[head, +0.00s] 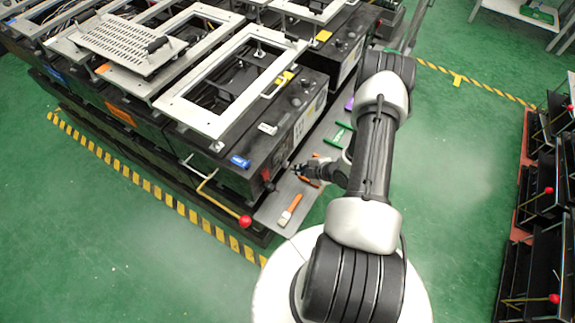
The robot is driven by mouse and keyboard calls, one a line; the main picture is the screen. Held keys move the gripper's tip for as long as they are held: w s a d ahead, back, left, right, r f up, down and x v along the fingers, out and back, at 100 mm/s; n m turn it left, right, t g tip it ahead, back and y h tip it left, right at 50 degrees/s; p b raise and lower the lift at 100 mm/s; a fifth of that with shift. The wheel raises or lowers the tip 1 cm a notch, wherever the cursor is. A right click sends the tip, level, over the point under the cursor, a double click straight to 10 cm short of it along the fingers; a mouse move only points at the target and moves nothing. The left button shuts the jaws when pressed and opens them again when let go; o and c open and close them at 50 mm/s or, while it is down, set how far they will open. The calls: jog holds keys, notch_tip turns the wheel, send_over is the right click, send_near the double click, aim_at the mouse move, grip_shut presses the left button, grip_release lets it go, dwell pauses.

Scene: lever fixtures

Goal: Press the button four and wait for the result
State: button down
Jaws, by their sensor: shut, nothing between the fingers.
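My gripper (299,170) is small in the head view. It is shut and empty, pointing left towards the front side of the nearest black lever fixture (245,178). It is over or beside the grey shelf along that side; whether it touches the fixture cannot be told. Small dark knobs or buttons (296,102) sit on the fixture's top edge. A small red part (266,175) shows near its front corner. No number can be read, so I cannot tell which one is button four. The gripper and arm hide part of the fixture's side.
A grey shelf (268,212) holds an orange-and-white tool (290,209) and a green item (338,134). Black racks (545,200) stand at the right. Green floor between is clear.

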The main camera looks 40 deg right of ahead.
jog(key=shift+w+a, duration=0.1)
jog(key=shift+w, duration=0.05)
dwell(0.5)
jog(key=shift+w+a, duration=0.1)
jog(key=shift+w, duration=0.15)
jog(key=shift+w+a+b, duration=0.15)
jog(key=shift+w+b, duration=0.15)
jog(key=shift+w, duration=0.15)
dwell(0.7)
dwell(0.4)
jog(key=shift+s+d, duration=0.3)
jog(key=shift+s, duration=0.55)
jog(key=shift+s+d, duration=0.35)
jog(key=shift+s, duration=0.4)
jog(key=shift+s+d, duration=0.3)
jog(key=shift+s, duration=0.5)
jog(key=shift+s+d, duration=0.35)
jog(key=shift+s, duration=0.4)
